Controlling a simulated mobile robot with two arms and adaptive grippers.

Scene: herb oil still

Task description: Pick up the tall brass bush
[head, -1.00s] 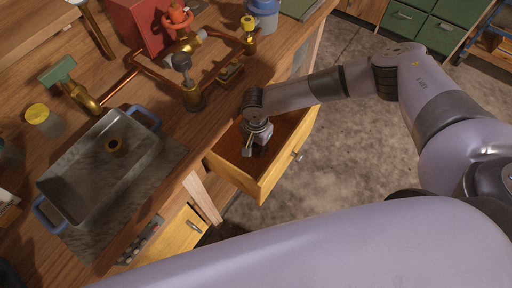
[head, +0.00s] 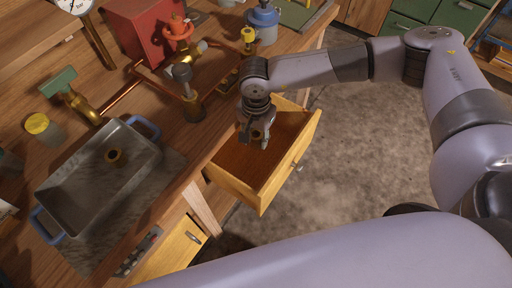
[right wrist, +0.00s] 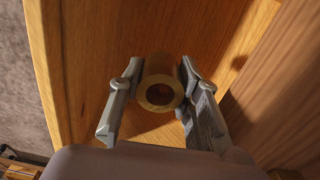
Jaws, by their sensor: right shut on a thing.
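A tall brass bush (right wrist: 158,97), a hollow tube with its open end toward the camera, is between the fingers of my right gripper (right wrist: 162,100) in the right wrist view. In the head view my right gripper (head: 257,137) is shut on the bush (head: 257,134), over the open drawer (head: 256,172). Fingers and palm hide much of the bush in the head view. My left gripper is not in view.
The drawer looks otherwise empty, with its front panel (head: 290,168) pulled out from the bench. Copper pipe (head: 124,94) and brass fittings, a red box (head: 140,40) and a blue-lidded jar (head: 263,22) stand on the bench. Open floor (head: 355,150) lies right of the drawer.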

